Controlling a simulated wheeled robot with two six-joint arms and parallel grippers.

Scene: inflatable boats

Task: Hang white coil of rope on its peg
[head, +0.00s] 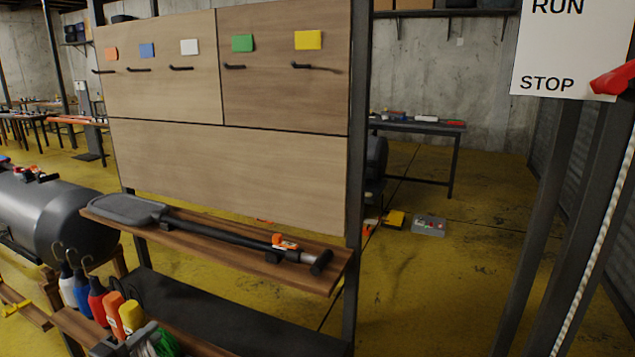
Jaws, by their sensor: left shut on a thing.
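A white tag (189,47) is on the upper left wooden panel, with a bare black peg (181,68) just below it. My left gripper (140,338) is low at the bottom left, at the lower shelf and well below the pegs. It is shut on what looks like the white coil of rope (149,349), of which only a pale bit shows at the bottom edge. A green coil (167,344) is right beside it. My right gripper is not in view.
Other bare pegs sit under orange, blue, green and yellow (308,40) tags. A wooden shelf (330,275) with a black-shafted paddle (215,228) juts out below the panels. Bottles (97,300) stand left of the gripper. A STOP sign post is at right.

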